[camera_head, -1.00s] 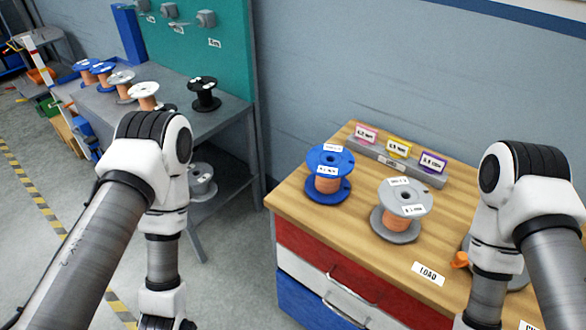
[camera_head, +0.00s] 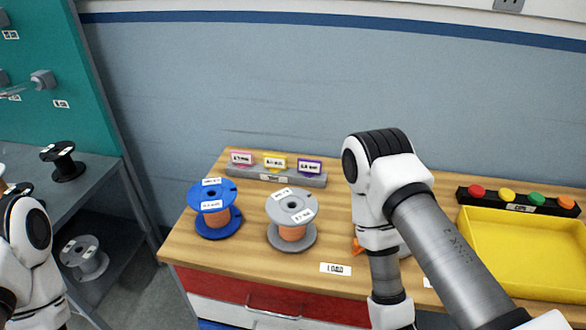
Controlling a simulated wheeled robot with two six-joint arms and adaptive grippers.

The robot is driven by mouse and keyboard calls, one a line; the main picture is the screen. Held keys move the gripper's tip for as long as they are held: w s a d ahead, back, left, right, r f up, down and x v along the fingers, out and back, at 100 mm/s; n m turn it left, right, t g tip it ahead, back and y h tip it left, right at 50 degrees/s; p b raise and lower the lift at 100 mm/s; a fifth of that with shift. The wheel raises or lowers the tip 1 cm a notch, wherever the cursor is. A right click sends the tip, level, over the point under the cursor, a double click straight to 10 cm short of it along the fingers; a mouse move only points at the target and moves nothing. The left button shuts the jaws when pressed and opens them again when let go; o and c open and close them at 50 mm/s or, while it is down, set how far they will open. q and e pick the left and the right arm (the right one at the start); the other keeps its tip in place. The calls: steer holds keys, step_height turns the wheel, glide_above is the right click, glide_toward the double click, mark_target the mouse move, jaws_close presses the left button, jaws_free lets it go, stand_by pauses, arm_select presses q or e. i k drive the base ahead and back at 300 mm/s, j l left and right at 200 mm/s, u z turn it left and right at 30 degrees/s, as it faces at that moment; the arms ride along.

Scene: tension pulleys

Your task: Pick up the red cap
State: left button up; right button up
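The red cap (camera_head: 477,191) sits at the left end of a row of coloured caps in a black holder (camera_head: 519,204) at the back right of the wooden table. My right arm crosses the table to the left of the holder, and its gripper is below the picture's bottom edge. My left arm shows only at the lower left corner, and its gripper is out of view. The yellow cap (camera_head: 507,195), green cap (camera_head: 537,199) and orange cap (camera_head: 566,203) stand beside the red one.
A yellow tray (camera_head: 520,291) lies in front of the cap holder. A blue spool (camera_head: 214,229) and a grey spool (camera_head: 291,239) stand on the wooden table (camera_head: 190,250). A grey block with coloured tags (camera_head: 275,175) is behind them. My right arm hides part of the table's middle.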

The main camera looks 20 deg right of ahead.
mark_target(475, 190)
steer(key=l+z, duration=0.1)
steer(key=z, duration=1.4)
